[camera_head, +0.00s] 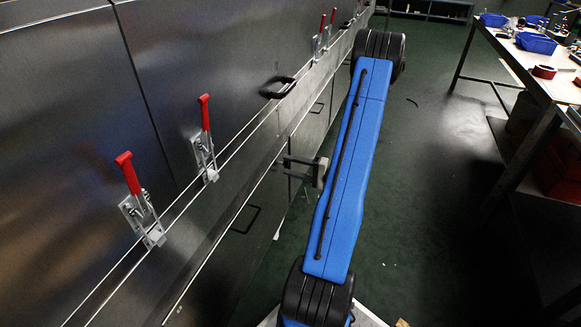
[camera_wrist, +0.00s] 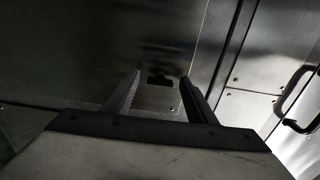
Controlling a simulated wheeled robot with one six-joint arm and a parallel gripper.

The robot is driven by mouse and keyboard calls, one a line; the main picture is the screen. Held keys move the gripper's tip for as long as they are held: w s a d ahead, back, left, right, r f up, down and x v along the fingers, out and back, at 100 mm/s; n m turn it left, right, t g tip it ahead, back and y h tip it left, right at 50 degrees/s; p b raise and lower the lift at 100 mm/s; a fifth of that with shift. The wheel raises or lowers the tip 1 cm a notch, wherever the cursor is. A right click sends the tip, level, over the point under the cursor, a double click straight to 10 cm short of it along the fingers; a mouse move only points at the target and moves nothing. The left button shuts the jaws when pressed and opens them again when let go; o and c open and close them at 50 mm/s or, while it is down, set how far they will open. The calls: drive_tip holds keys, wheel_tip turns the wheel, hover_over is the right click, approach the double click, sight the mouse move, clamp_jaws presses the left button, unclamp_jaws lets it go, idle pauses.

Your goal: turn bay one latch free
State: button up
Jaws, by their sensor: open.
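Several red-handled toggle latches are fixed to the steel dryer wall; I cannot tell which one is bay one's. The nearest latch (camera_head: 130,178) and the second latch (camera_head: 204,128) have their red handles pointing up, on silvery bases. Two more latches (camera_head: 322,35) stand farther along the wall. My gripper (camera_head: 286,166) is open and empty. It points left at the wall, below and right of the second latch, apart from it. In the wrist view the fingers (camera_wrist: 160,78) are spread before a metal plate (camera_wrist: 152,100) with a dark slot. No red handle shows there.
A black pull handle (camera_head: 277,87) juts from the wall above my gripper. A darker handle (camera_head: 246,220) sits lower on the wall. A workbench (camera_head: 530,72) with blue bins (camera_head: 536,43) stands at the right. The green floor (camera_head: 440,150) between is mostly clear.

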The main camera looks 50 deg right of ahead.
drive_tip(key=v, duration=1.7)
drive_tip(key=shift+s, duration=0.1)
drive_tip(key=w+a+r+n+g+y, duration=0.1)
drive_tip(key=w+a+r+n+g, duration=0.15)
drive_tip(key=a+r+g, duration=0.4)
drive_tip(key=w+a+r+n+g+y, duration=0.1)
drive_tip(key=w+a+r+n+g, duration=0.15)
drive_tip(key=a, duration=0.75)
drive_tip(key=w+a+r+n+g+y, duration=0.25)
drive_tip(key=a+r+g, duration=0.2)
drive_tip(key=a, duration=0.45)
drive_tip(key=s+a+r+n+t+h, duration=0.1)
drive_tip(key=s+a+r+n+h, duration=0.2)
drive_tip(key=s+a+r+h, duration=0.2)
drive_tip(key=s+a+r+n+h, duration=0.3)
drive_tip(key=s+a+r+h, duration=0.3)
drive_tip(key=a, duration=0.6)
drive_tip(key=shift+s+r+t, duration=0.35)
drive_tip(key=shift+s+r, duration=0.3)
drive_tip(key=shift+r, duration=0.25)
drive_tip(key=shift+h, duration=0.25)
